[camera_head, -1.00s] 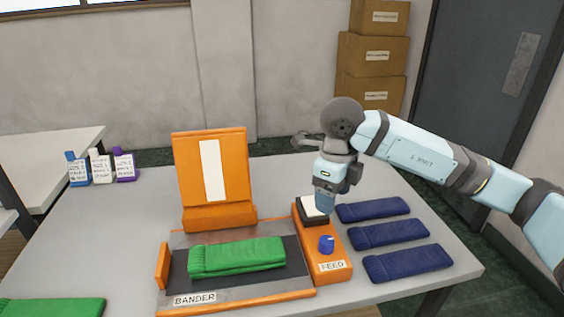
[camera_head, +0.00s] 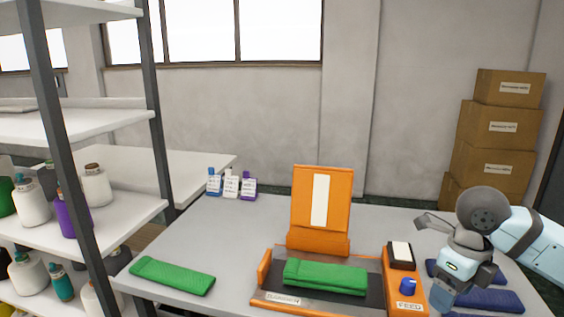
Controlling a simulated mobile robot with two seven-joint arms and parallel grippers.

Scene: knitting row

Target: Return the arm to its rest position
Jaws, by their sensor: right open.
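My right gripper (camera_head: 449,289) comes in from the right on a light blue arm. It is open and points down beside the orange FEED box (camera_head: 408,297), which has a blue knob (camera_head: 408,286) and a black-and-white pad (camera_head: 400,254). It holds nothing that I can see, and its wrist partly hides the navy folded knits (camera_head: 489,299). The orange bander (camera_head: 321,210) stands on the table with its lid upright, and a green folded knit (camera_head: 325,277) lies on its bed. My left gripper is not in view.
Another green folded knit (camera_head: 173,276) lies at the left of the grey table (camera_head: 228,245). Several small tagged bottles (camera_head: 231,185) stand at the back. A shelf rack (camera_head: 72,122) with yarn cones (camera_head: 98,185) is at the left. Cartons (camera_head: 498,128) are stacked at the back right.

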